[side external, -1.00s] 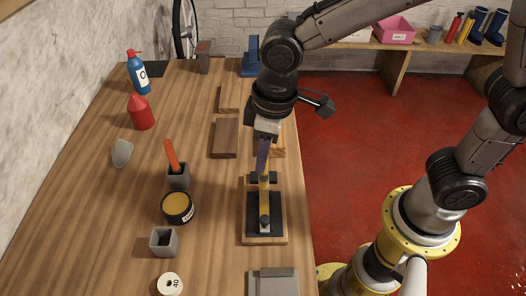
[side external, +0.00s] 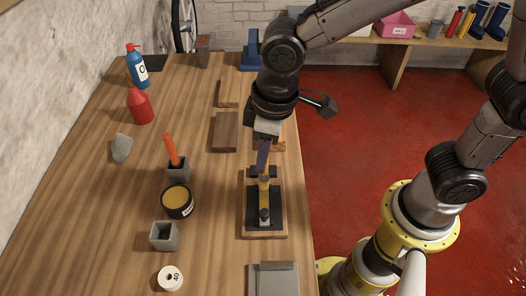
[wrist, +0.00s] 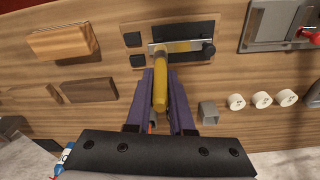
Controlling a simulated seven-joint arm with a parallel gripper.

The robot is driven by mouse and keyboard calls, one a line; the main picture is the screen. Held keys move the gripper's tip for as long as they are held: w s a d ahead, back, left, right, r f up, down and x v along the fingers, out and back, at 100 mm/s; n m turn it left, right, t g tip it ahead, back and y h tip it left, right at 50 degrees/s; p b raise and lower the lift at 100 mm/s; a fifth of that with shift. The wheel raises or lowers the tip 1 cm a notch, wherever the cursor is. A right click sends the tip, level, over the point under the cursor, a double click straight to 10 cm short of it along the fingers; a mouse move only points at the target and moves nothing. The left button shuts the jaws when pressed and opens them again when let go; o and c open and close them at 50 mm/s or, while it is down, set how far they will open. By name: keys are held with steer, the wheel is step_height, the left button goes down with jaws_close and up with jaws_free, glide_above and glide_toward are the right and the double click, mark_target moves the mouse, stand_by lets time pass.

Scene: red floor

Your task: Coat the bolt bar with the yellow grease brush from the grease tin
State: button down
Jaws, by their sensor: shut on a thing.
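My gripper (side external: 263,160) has purple fingers and is shut on the yellow grease brush, whose handle (wrist: 160,88) shows between the fingers in the wrist view. The brush's far end reaches down to the bolt bar (wrist: 186,46), on a black plate fixed to a wooden board (side external: 249,234). Part of the bar looks yellow and part looks bare metal. The bristles are hard to make out, so exact contact is unclear. The open grease tin (side external: 178,202), black with yellow grease inside, stands on the bench left of the board.
An orange-handled brush (side external: 171,149) stands in a grey holder beyond the tin. Wooden blocks (side external: 224,132) lie beyond the board. A grey metal fixture (side external: 273,280) sits at the near edge.

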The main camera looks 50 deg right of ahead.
steer(key=shift+s+a, duration=0.4)
steer(key=shift+s+a, duration=0.45)
stand_by(0.3)
steer(key=shift+s+a+f, duration=0.1)
steer(key=shift+s+a, duration=0.35)
steer(key=shift+s, duration=0.05)
stand_by(0.6)
steer(key=shift+w+d, duration=0.45)
steer(key=shift+w, duration=0.05)
steer(key=shift+w+d, duration=0.1)
